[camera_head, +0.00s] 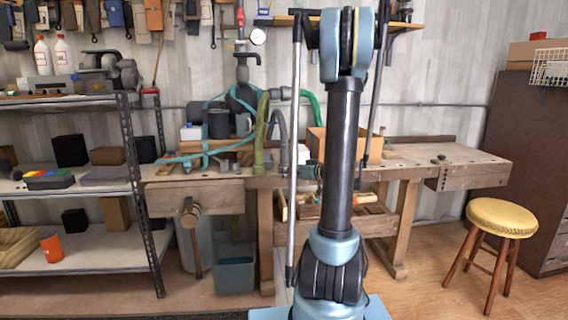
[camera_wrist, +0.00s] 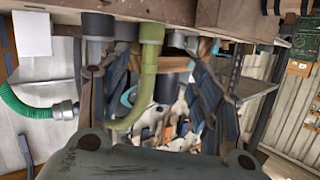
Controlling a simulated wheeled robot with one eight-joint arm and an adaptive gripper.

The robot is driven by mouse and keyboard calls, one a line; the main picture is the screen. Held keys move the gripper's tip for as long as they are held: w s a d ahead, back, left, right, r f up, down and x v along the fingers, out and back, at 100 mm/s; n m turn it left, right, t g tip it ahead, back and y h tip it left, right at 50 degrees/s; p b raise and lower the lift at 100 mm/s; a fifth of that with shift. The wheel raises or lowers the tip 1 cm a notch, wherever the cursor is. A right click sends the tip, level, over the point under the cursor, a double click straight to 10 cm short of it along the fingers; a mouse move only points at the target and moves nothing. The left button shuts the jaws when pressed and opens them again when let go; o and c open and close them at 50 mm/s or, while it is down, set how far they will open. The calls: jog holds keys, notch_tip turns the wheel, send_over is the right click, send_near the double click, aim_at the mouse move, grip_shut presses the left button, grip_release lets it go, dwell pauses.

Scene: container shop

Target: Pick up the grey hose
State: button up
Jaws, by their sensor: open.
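The grey hose (camera_head: 283,132) is a short curved tube standing at the workbench, just right of an olive-green hose (camera_head: 262,130) in the head view. In the wrist view what looks like the grey hose (camera_wrist: 97,50) hangs from the upper edge, left of the olive hose (camera_wrist: 151,65), partly hidden by the left finger. My gripper (camera_wrist: 148,72) is open, its fingers spread wide on both sides of the olive hose in the picture. I cannot tell whether anything is touched. In the head view my gripper is hidden behind my arm.
A bright green hose (camera_head: 311,105) curves close by on the right. The workbench (camera_head: 440,155) holds cups, blue-green straps and a wooden box (camera_head: 316,140). A metal shelf (camera_head: 90,100) stands left, and a yellow stool (camera_head: 502,218) right. Floor beside the stool is free.

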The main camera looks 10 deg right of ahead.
jog(key=w+d+t, duration=0.4)
jog(key=w+d, duration=0.1)
jog(key=d, duration=0.2)
send_near(287, 158)
jog(key=shift+h, duration=0.3)
jog(key=x, duration=0.7)
jog(key=shift+s+a+r, duration=0.1)
jog(key=shift+s+a, duration=0.1)
jog(key=shift+a, duration=0.05)
jog(key=shift+x, duration=2.7)
jog(key=shift+d, duration=0.15)
jog(key=c, duration=1.3)
